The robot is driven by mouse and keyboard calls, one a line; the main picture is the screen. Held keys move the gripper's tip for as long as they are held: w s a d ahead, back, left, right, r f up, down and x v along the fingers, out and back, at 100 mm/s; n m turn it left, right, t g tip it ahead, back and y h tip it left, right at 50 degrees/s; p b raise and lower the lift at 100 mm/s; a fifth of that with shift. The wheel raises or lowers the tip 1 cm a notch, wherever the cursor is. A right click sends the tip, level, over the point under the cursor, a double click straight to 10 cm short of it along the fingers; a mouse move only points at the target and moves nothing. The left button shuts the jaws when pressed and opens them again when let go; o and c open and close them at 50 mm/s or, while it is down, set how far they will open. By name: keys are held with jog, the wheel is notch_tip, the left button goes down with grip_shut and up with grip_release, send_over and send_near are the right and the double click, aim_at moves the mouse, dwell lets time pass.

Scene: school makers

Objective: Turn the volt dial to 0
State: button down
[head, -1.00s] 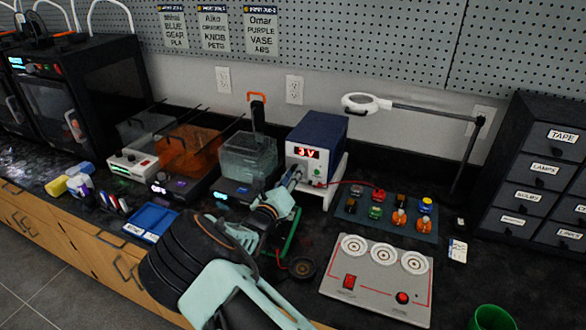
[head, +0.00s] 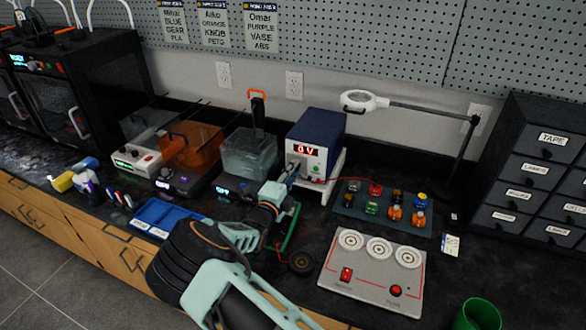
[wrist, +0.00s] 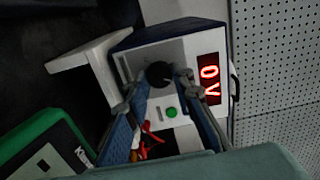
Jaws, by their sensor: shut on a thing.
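The blue and white power supply (head: 318,142) stands on a white stand at the back of the bench. Its red display (head: 306,150) reads "0 V", and the display also shows in the wrist view (wrist: 209,80). The black volt dial (wrist: 158,74) is on the white front panel, above a green button (wrist: 171,112) in the wrist view. My gripper (wrist: 157,82) is at the panel with a fingertip on either side of the dial, shut on it. In the head view my gripper (head: 290,172) hides the dial.
Red leads plug into the panel beside the green button. A mat with several small coloured parts (head: 385,210) lies right of the supply. A grey panel with three round dials (head: 372,272) lies in front. A clear tank (head: 250,155) stands left, and a lamp arm (head: 425,109) reaches behind.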

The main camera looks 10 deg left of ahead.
jog(key=n+p, duration=0.1)
jog(key=n, duration=0.4)
jog(key=shift+n, duration=0.3)
dwell(0.4)
jog(key=c, duration=1.7)
grip_release()
jog(key=shift+o, duration=0.2)
jog(key=s, duration=0.4)
jog(key=s+a, duration=0.1)
jog(key=s, duration=0.7)
jog(key=shift+a, duration=0.3)
